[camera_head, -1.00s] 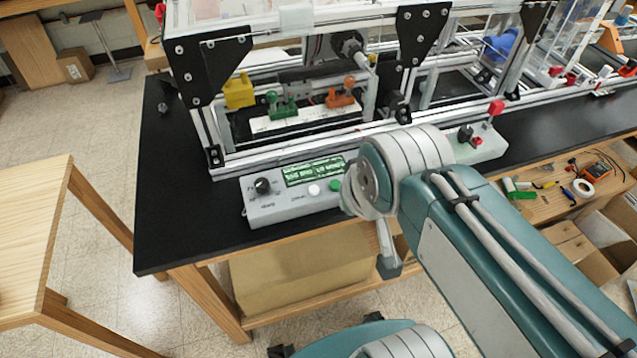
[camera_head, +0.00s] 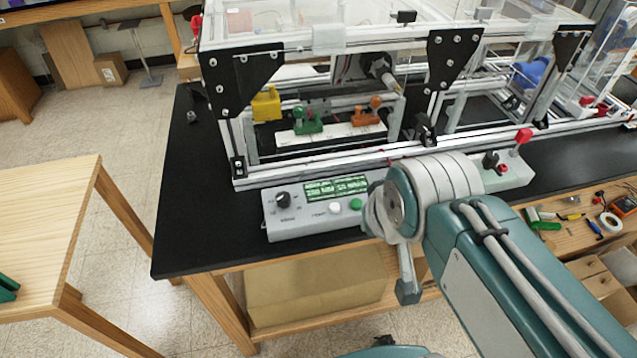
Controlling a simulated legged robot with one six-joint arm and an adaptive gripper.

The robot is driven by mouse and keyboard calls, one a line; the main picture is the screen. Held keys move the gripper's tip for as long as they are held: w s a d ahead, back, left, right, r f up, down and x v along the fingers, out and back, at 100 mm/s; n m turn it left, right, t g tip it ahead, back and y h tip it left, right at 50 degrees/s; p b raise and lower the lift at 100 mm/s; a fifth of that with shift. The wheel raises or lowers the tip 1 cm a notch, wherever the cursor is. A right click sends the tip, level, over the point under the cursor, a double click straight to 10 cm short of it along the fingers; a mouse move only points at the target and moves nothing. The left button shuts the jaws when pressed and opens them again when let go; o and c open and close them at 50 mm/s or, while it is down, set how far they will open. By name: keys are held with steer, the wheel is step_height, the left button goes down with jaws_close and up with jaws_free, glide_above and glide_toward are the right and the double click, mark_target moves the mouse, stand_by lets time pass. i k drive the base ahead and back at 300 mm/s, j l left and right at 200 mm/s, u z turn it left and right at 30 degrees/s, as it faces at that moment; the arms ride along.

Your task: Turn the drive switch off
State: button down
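The grey control panel (camera_head: 290,225) lies along the front of the black bench. A black rotary knob (camera_head: 283,199) is at its left end, beside a lit green display (camera_head: 336,189). A white button (camera_head: 335,208) and a green button (camera_head: 356,204) are below the display. The labels are too small to read, so I cannot tell which is the drive switch. My arm covers the panel's middle. A small part of my gripper (camera_head: 408,291) hangs below the bench edge; its fingers are not clear.
An extrusion frame (camera_head: 330,150) with clear panels stands behind the control panel, holding yellow, green and orange parts. A cardboard box (camera_head: 315,285) is under the bench. A wooden table (camera_head: 45,225) stands at left. Tools lie on a wooden surface (camera_head: 560,235) at right.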

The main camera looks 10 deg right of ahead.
mark_target(491, 159)
steer(key=z, duration=1.4)
